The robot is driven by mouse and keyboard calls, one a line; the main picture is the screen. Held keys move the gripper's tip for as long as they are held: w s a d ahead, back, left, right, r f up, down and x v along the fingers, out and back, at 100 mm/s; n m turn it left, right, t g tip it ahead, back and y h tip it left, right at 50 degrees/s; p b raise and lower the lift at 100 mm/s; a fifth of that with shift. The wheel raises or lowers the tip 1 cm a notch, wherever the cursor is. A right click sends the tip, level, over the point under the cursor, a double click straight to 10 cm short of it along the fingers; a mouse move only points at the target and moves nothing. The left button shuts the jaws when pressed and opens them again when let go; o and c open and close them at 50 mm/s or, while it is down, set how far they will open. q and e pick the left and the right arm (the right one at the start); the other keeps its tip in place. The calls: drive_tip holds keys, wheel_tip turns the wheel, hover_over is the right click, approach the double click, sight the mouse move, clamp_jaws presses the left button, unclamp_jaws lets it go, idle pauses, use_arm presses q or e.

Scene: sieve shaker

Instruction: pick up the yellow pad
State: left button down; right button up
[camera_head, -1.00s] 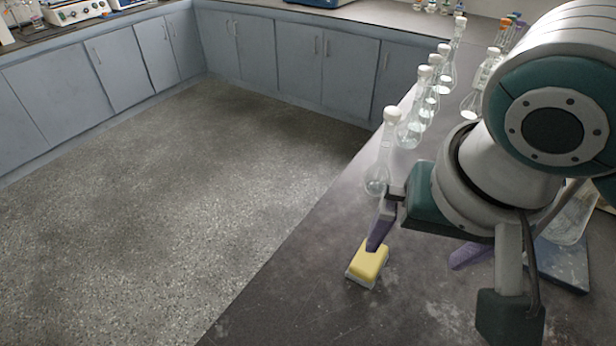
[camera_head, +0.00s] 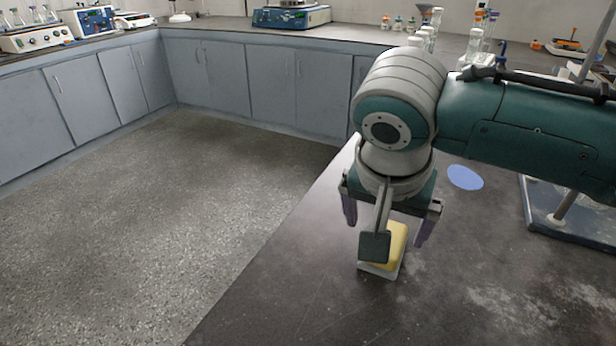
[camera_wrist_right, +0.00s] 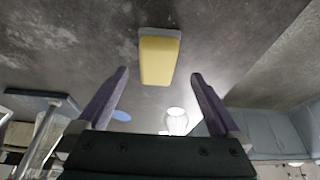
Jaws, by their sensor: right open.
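The yellow pad (camera_head: 398,240) lies on the dark bench top near its left edge, on a thin pale base. My right arm partly hides it in the head view. My right gripper (camera_head: 386,235) is open and empty, pointing down, with its purple fingers to either side of the pad in the picture. In the right wrist view the pad (camera_wrist_right: 159,62) shows whole, ahead of the open fingertips (camera_wrist_right: 161,73) and roughly centred between them. The fingers look apart from it. My left gripper is not in view.
Glass flasks (camera_head: 430,30) stand at the back of the bench, partly behind my arm. A blue flat disc (camera_head: 465,177) and a stand base (camera_head: 540,222) are to the right. The bench front is clear. The bench edge drops to the floor on the left.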

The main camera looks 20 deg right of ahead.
sight(399, 231)
drive_tip(key=x, duration=0.2)
drive_tip(key=b+x, duration=0.1)
drive_tip(key=x, duration=0.1)
drive_tip(key=shift+s+d+f, duration=0.15)
drive_tip(key=shift+d+f, duration=0.05)
drive_tip(key=shift+f, duration=0.05)
drive_tip(key=shift+c, duration=0.4)
drive_tip(key=c, duration=1.3)
drive_tip(key=shift+r, duration=0.15)
